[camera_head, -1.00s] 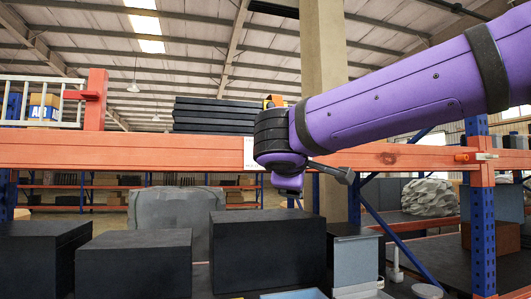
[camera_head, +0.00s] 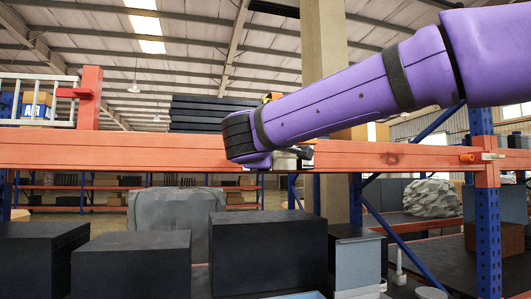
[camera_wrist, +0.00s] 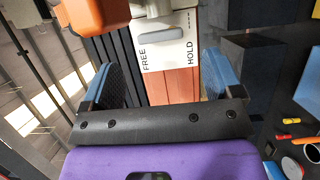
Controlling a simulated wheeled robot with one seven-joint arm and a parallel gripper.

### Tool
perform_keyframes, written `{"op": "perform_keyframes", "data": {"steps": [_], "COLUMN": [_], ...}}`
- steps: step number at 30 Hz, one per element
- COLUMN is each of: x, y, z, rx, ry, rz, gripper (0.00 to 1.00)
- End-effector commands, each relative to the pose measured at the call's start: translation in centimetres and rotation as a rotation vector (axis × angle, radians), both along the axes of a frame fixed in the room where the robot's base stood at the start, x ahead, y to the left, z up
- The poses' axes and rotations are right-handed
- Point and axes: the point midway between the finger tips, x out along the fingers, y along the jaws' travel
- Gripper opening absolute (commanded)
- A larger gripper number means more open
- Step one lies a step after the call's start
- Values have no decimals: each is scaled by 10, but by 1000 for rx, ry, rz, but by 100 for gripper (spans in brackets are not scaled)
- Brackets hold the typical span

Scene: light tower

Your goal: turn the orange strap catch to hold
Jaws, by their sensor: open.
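An orange rounded part (camera_wrist: 97,14), which looks like the strap catch, is at the top left of the wrist view, partly cut off by the frame. A bit of orange (camera_head: 272,96) also shows above the beam, behind my arm, in the head view. Beside it in the wrist view is a cream plate (camera_wrist: 155,85) marked FREE and HOLD, with a grey bar (camera_wrist: 170,32) above the words. I cannot tell the catch's setting. My gripper (camera_wrist: 160,62) is open, its blue-grey fingers apart on either side of the plate, with nothing held. In the head view it is mostly hidden.
The orange beam (camera_head: 120,151) runs across the rack in front of me. Black boxes (camera_head: 268,250) stand below it. A dark stack (camera_head: 200,113) is behind the beam. A blue post (camera_head: 484,235) stands at the right.

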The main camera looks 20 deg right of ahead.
Motion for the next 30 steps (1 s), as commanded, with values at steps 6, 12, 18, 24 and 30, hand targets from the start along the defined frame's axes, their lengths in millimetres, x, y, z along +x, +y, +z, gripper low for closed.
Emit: {"op": "perform_keyframes", "data": {"steps": [6, 12, 18, 24, 30], "x": [34, 52, 58, 58, 57], "y": [-16, -24, -26, -26, -26], "z": [-1, 0, 0, 0, 0], "rx": [0, -1, -1, -1, -1], "ry": [1, 0, 0, 0, 0], "rz": [-1, 0, 0, 0, 0], "gripper": [85, 85, 85, 83, 37]}}
